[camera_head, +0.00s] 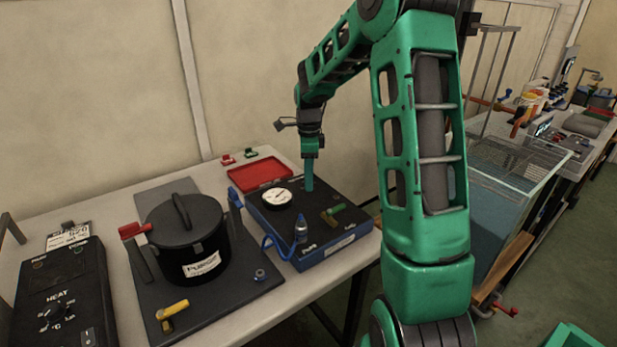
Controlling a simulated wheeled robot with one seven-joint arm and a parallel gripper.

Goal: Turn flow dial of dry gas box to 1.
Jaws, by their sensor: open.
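The dry gas box appears to be the low blue box with a dark top (328,226) on the table, right of the black pot; the label on its front is too small to read. A round white gauge (277,196) sits on its top left. A green and orange handle (333,211) sits on its right side. A small bottle-like fitting (301,229) stands near its front. My gripper (309,186) points down over the back of the box, close to its top. It is open; its fingers are small here and contact cannot be told. I cannot make out the dial's setting.
A black lidded pot (184,228) with a red lever (132,231) stands left of the box. A black heat controller (62,296) is at the far left. A red tray (259,173) lies behind the box. A blue hose (270,240) runs along the box's left side.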

